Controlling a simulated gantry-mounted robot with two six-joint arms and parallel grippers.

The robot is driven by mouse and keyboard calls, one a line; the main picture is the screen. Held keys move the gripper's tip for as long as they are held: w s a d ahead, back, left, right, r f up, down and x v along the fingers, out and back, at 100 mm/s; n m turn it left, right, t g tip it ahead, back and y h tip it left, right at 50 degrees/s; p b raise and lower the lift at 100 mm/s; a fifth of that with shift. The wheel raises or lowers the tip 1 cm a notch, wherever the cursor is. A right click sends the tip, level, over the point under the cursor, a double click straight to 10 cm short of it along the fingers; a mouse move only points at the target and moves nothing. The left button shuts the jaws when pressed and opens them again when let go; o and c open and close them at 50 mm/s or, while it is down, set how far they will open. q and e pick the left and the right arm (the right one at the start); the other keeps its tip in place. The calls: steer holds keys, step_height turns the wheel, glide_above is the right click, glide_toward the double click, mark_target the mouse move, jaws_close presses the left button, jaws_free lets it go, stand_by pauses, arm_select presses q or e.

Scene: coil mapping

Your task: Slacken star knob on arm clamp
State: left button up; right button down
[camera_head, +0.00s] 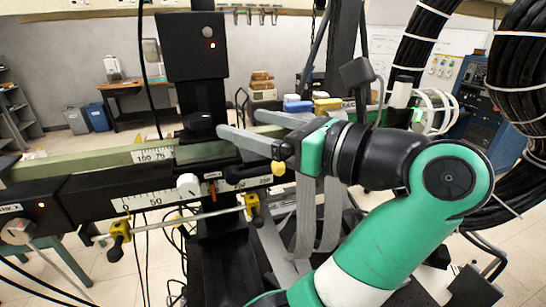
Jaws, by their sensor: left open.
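A black knob-like part (201,123) sits on top of the dark clamp where the black upright crosses the green horizontal beam (95,168). It looks like the star knob, but its lobes are too dark to make out. My left gripper (239,124) is just to the right of it, with two long grey fingers spread apart and pointing left. Nothing shows between the fingers, and I cannot tell whether a fingertip touches the knob. My right gripper is not in view.
A black scaled rail (140,200) with a white knob (188,185) runs below the beam. A thin rod with yellow clamps (119,238) hangs in front. A black box (190,46) tops the upright. Thick black cables (515,85) crowd the right side.

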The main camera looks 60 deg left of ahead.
arm_select(q)
steer(key=shift+w+d+f+n+g+h, duration=0.15)
steer(key=shift+d+f+n+g, duration=0.1)
steer(key=shift+d+g, duration=0.3)
steer(key=shift+w+d+f+n+g+h, duration=0.15)
steer(key=shift+d+f+n+g, duration=0.1)
steer(key=shift+d+g, duration=0.3)
steer(key=shift+s, duration=0.1)
